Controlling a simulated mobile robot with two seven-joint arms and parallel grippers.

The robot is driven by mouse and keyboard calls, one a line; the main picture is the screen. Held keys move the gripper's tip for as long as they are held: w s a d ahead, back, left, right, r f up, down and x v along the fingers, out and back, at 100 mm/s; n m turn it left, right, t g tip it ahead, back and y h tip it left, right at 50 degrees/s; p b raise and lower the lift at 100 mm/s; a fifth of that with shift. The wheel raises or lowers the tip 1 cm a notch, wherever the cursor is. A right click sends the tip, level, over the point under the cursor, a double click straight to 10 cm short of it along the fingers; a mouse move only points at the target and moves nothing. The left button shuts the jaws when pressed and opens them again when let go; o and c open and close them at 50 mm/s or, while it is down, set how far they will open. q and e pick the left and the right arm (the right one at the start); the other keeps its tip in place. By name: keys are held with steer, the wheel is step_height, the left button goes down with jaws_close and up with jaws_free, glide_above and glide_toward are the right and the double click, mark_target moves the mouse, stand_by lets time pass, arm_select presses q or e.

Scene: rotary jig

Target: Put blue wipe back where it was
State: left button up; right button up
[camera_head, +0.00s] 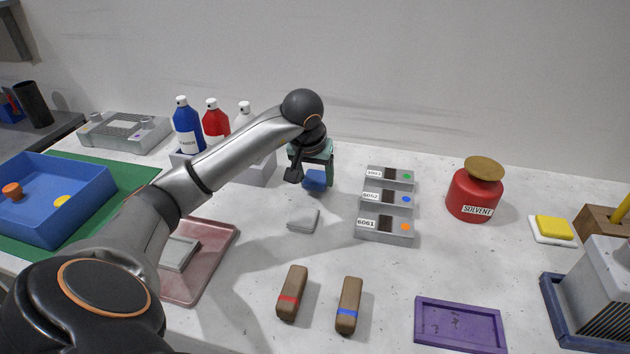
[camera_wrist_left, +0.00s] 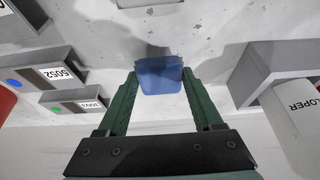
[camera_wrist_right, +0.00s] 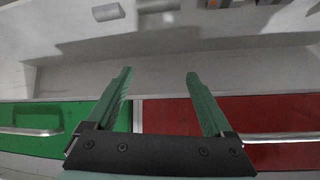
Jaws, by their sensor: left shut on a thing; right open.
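The blue wipe (camera_head: 314,180) is a small blue block held at the tips of my left gripper (camera_head: 314,172), toward the back middle of the table. In the left wrist view the wipe (camera_wrist_left: 160,75) sits between the two green fingertips (camera_wrist_left: 162,82), which are shut on it. Whether it touches the table I cannot tell. My right gripper (camera_wrist_right: 160,75) is open and empty in the right wrist view, over the front of the workplace. It does not show in the head view.
A grey wipe (camera_head: 303,220) lies in front of the left gripper. Labelled grey blocks (camera_head: 385,228) stand to its right, bottles (camera_head: 187,125) in a rack to its left. A red solvent pot (camera_head: 473,193), purple tray (camera_head: 460,324) and two brushes (camera_head: 292,293) stand around. Table between them is clear.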

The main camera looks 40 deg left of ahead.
arm_select(q)
steer(key=shift+f, duration=0.55)
steer(key=shift+f, duration=0.2)
steer(key=o, duration=1.3)
steer(key=shift+r, duration=0.6)
steer(key=p+v, duration=0.1)
steer(key=v, duration=1)
steer(key=shift+s, duration=0.2)
